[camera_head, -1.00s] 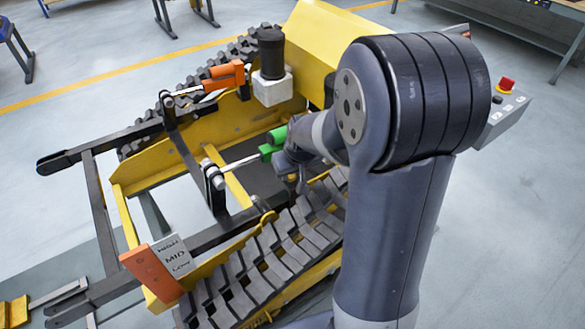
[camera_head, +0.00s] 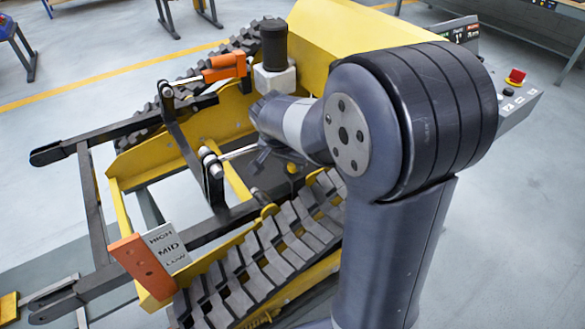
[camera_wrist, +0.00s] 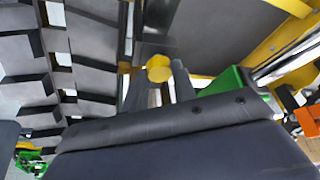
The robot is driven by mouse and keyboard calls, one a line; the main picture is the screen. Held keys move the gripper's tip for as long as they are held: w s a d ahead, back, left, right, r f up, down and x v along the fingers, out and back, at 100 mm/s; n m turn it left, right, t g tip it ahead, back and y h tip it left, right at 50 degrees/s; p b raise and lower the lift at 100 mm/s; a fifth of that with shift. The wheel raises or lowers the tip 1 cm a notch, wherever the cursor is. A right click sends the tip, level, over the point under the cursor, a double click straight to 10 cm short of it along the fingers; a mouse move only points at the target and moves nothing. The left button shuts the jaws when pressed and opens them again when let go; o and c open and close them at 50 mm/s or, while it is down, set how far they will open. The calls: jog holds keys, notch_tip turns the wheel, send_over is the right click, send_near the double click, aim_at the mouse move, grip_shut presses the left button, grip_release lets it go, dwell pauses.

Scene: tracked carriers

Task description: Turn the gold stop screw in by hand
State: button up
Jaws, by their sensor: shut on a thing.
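The gold stop screw (camera_wrist: 158,68) shows its round yellow head in the wrist view. It sits between the two dark fingers of my gripper (camera_wrist: 160,84), which are shut on it. In the head view the gold screw (camera_head: 292,168) is a small yellow spot just below my wrist, beside the near track. The fingertips are hard to make out in that view. The screw's shank and the seat below its head are hidden.
A green cylinder body (camera_wrist: 225,83) lies close right of my fingers. The near track (camera_head: 262,262) runs along the front. An orange cylinder (camera_head: 224,66), a HIGH-MID-LOW plate (camera_head: 168,247) and black lift arms (camera_head: 98,205) stand around. A red-button box (camera_head: 516,77) is right.

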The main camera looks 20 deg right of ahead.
jog(key=m+g+b, duration=0.1)
jog(key=m, duration=0.1)
jog(key=m+h, duration=0.1)
jog(key=m, duration=0.2)
jog(key=shift+w+a+g+b, duration=0.15)
jog(key=shift+w+g+b, duration=0.05)
jog(key=shift+g+b, duration=0.2)
jog(key=shift+r+m, duration=0.1)
jog(key=shift+m, duration=0.2)
jog(key=o, duration=1)
jog(key=p+v, duration=0.1)
jog(key=v, duration=0.9)
jog(key=shift+a+r, duration=0.2)
jog(key=shift+r, duration=0.1)
